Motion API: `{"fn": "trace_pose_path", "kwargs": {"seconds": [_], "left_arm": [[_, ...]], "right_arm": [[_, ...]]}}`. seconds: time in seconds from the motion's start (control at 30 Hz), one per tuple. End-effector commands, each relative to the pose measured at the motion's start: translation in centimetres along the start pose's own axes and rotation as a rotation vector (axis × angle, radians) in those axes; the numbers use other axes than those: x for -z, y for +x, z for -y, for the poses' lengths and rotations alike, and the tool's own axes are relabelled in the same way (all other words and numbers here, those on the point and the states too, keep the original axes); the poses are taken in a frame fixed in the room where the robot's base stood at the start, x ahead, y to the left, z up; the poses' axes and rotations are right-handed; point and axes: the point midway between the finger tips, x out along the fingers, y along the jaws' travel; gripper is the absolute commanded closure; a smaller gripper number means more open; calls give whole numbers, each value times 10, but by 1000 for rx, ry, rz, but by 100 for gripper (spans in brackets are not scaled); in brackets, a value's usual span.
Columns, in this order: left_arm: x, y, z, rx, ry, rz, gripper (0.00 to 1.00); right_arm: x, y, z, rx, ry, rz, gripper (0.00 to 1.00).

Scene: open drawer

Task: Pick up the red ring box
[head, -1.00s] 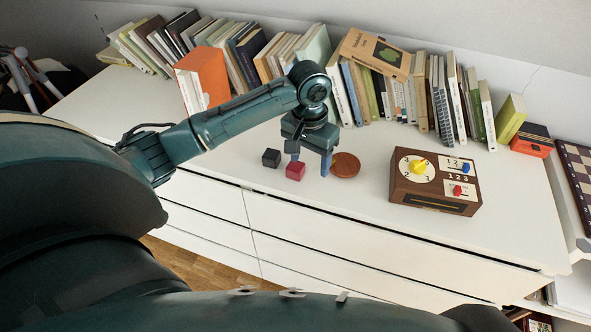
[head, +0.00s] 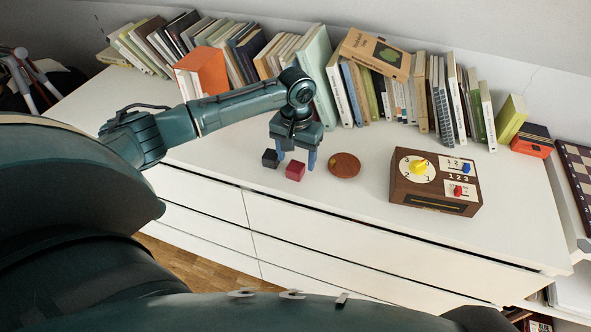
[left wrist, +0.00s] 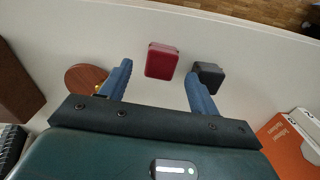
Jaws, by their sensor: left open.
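The red ring box (head: 295,171) is a small crimson cube on the white dresser top. It also shows in the left wrist view (left wrist: 161,61), near the top middle. My left gripper (head: 297,160) is open and points down, just behind the box in the head view. In the left wrist view the box lies between the lines of the two blue fingers (left wrist: 158,85), a little beyond their tips. I cannot tell if the fingers touch it. My right gripper is not in view.
A black box (head: 270,158) stands close to the left of the red box. A round wooden disc (head: 344,165) lies to the right, and a brown dial box (head: 435,181) farther right. Books (head: 320,75) line the wall. The dresser's front edge is near.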

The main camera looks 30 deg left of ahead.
Motion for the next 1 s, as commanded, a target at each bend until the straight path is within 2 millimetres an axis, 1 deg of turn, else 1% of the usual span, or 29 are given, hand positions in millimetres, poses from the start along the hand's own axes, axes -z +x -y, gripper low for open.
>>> {"fn": "trace_pose_path", "kwargs": {"seconds": [0.03,0.1,0.2,0.3,0.5,0.57,1.0], "left_arm": [[-2,9,1,3,-1,4,38],[-4,20,1,2,0,3,38],[-3,31,1,2,-1,1,38],[-3,36,1,2,0,0,38],[-3,37,1,1,0,0,38],[-3,37,1,1,1,0,42],[-3,36,0,1,1,-1,78]], "right_arm": [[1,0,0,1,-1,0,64],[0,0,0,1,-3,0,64],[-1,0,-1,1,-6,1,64],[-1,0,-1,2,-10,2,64],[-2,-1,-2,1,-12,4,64],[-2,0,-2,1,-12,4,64],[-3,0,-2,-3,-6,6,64]]}}
